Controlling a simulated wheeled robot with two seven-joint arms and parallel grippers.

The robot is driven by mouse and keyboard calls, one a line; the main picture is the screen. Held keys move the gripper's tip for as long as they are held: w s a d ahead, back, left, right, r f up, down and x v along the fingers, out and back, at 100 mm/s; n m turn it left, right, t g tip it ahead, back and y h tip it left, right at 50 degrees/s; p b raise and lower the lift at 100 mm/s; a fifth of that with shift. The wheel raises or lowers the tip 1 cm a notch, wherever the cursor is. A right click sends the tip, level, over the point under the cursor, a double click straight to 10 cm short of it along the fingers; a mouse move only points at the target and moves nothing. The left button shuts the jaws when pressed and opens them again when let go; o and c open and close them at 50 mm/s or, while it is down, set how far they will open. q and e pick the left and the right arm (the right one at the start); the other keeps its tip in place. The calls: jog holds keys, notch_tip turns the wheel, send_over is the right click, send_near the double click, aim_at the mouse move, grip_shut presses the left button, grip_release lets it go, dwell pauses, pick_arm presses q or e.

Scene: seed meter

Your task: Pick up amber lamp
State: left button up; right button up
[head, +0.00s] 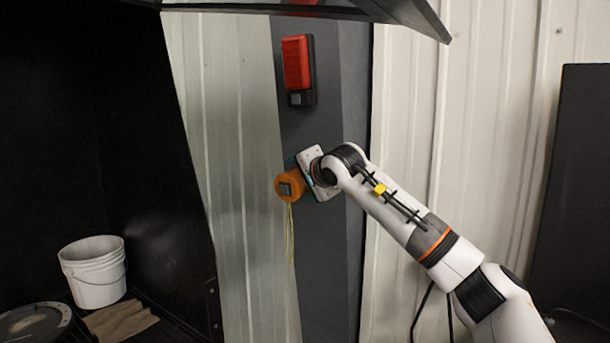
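The amber lamp (284,188) is a round orange housing with a grey square piece on its near face. My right gripper (302,178) reaches in from the lower right and is right up against the right side of the lamp. Its fingers are mostly hidden, so I cannot tell whether they are closed on the lamp. I also cannot tell whether the lamp touches the post. My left gripper is not in view.
A red lamp (296,62) is fixed higher on the post, above my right gripper. A dark panel (400,15) overhangs at the top.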

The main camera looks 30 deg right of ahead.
jog(key=shift+s+r, duration=0.1)
jog(key=c, duration=1.2)
jog(key=shift+s+r+b, duration=0.3)
jog(key=shift+r+b, duration=0.05)
jog(key=shift+b, duration=0.05)
jog(key=shift+s+a+r+b, duration=0.75)
jog(key=shift+s+a+r, duration=0.4)
jog(key=shift+s, duration=1.35)
jog(key=shift+s+a+r+b, duration=0.8)
jog(key=shift+s+a+r, duration=0.25)
jog(key=shift+s, duration=1.5)
jog(key=shift+s+a+r+b, duration=0.75)
jog(key=shift+s+a+r, duration=0.4)
jog(key=shift+s, duration=1.35)
jog(key=shift+f, duration=0.15)
